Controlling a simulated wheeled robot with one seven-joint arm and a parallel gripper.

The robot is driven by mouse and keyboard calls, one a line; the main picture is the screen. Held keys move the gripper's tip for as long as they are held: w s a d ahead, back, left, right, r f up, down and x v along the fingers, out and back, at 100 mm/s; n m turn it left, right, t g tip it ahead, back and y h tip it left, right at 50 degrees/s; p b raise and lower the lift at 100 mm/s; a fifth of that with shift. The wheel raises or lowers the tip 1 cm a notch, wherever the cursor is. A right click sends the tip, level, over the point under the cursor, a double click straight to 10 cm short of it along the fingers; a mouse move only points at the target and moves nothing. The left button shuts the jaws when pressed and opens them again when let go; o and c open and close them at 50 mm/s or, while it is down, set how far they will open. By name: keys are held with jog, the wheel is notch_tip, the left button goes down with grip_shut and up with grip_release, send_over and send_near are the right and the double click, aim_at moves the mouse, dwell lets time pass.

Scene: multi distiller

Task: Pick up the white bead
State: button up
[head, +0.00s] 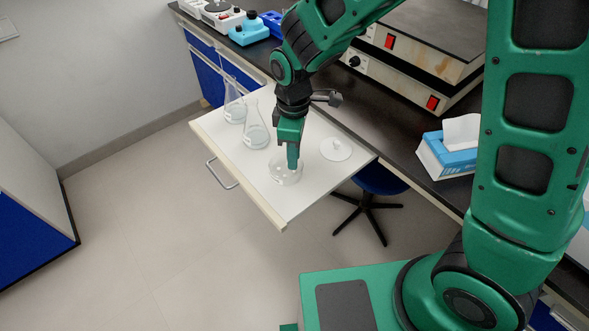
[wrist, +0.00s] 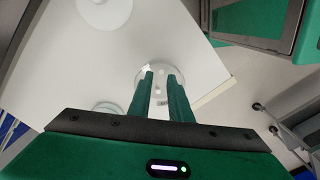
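My gripper (head: 293,168) points down into a clear round glass dish (head: 277,179) on the white pull-out shelf. In the wrist view, its two green fingers (wrist: 161,76) are apart, with a narrow gap between them, and their tips are over the dish (wrist: 139,78). Small white specks show in the dish between and beside the fingertips. One pale bead-like speck (wrist: 158,88) shows in the gap, with no clear contact with either finger. It is too small to be sure that it is the white bead. In the head view, the fingers partly hide the dish.
Two glass flasks (head: 257,136) stand left of my gripper on the shelf (head: 240,165). A white round lid (head: 336,150) with a knob lies to the right. A tissue box (head: 446,158) and instruments (head: 420,70) stand on the dark bench. The shelf's front-left part is clear.

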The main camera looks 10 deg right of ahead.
aim_at(294, 172)
jog(key=shift+f, duration=1.75)
grip_shut()
jog(key=shift+r, duration=0.1)
